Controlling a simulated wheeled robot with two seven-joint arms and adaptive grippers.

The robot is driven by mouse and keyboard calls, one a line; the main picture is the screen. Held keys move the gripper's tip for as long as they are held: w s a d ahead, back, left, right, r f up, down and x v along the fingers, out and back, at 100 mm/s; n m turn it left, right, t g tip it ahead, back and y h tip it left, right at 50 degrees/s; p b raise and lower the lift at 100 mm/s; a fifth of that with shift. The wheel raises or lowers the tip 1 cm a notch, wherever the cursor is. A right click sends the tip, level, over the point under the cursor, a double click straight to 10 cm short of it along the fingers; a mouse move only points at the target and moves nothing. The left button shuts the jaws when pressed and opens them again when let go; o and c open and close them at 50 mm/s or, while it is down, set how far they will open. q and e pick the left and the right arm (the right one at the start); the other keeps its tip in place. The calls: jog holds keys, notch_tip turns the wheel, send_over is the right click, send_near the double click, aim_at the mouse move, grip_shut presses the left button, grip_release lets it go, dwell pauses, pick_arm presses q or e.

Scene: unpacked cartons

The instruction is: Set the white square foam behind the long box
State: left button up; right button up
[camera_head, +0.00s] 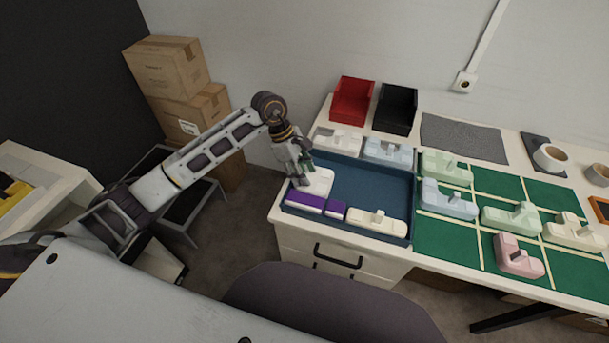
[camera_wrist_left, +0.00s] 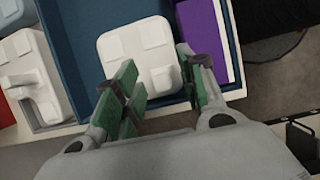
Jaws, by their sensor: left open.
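The white square foam (camera_head: 319,182), with raised pads, lies in the left part of the blue tray (camera_head: 398,182), directly behind the purple long box (camera_head: 305,199). In the left wrist view, the foam (camera_wrist_left: 139,48) shows between the fingers of my left gripper (camera_wrist_left: 158,84), with the purple box (camera_wrist_left: 204,40) just right of the right finger. My left gripper (camera_head: 303,172) is open, low at the tray's left side. I cannot tell whether its fingers touch the foam. My right gripper is not in view.
A small purple box (camera_head: 336,209) and a cream foam piece (camera_head: 376,221) lie along the tray's front. The tray's middle is clear. A red bin (camera_head: 351,101) and a black bin (camera_head: 396,108) stand behind. Several foam pieces stand on the green mat (camera_head: 446,245) at right.

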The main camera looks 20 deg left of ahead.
pick_arm(q)
jog(key=v, duration=0.6)
jog(key=shift+r, duration=0.2)
jog(key=shift+r, duration=0.1)
dwell(0.7)
